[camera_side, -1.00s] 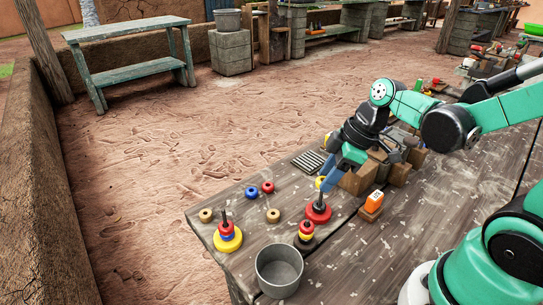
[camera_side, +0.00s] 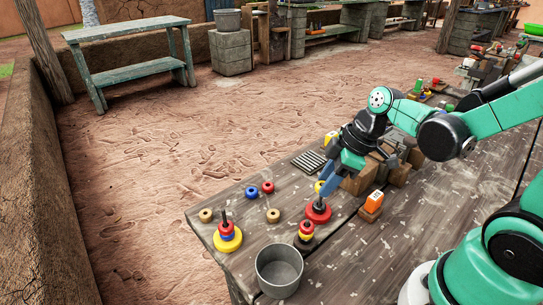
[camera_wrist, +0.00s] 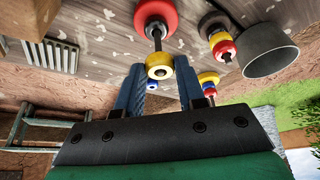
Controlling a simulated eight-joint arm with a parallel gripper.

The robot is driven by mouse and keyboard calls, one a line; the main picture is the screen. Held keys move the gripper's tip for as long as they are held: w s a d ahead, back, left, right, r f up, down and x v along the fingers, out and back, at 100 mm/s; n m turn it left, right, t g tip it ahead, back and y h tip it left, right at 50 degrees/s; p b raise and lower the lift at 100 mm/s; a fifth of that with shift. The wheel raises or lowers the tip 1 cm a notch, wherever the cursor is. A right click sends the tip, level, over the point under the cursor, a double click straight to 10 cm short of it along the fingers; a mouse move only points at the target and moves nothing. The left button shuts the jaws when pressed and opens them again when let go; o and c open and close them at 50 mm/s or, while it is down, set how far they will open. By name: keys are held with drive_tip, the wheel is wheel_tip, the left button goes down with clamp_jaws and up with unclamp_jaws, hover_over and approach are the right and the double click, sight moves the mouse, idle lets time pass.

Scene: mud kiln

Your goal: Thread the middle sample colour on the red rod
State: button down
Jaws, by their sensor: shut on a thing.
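My gripper (camera_side: 325,187) is shut on a yellow ring (camera_wrist: 159,66), held between the blue fingertips. The ring is just above the red base (camera_side: 318,212), close to the top of its dark upright rod (camera_wrist: 156,35). I cannot tell whether the rod tip has entered the ring's hole. One stack (camera_side: 228,237) at the table's left has a wide yellow piece, then blue, then red on top. Another stack (camera_side: 305,234) shows a dark base with yellow and red rings.
Loose blue (camera_side: 252,193), red (camera_side: 268,187) and tan rings (camera_side: 273,215) lie left of the red base. A grey bucket (camera_side: 279,270) stands at the front. Brown blocks (camera_side: 360,178), a slotted grate (camera_side: 308,161) and an orange block (camera_side: 374,201) are nearby.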

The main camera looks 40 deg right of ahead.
drive_tip(key=shift+f, duration=0.15)
idle(0.3)
unclamp_jaws()
idle(0.8)
drive_tip(key=shift+r, duration=3.55)
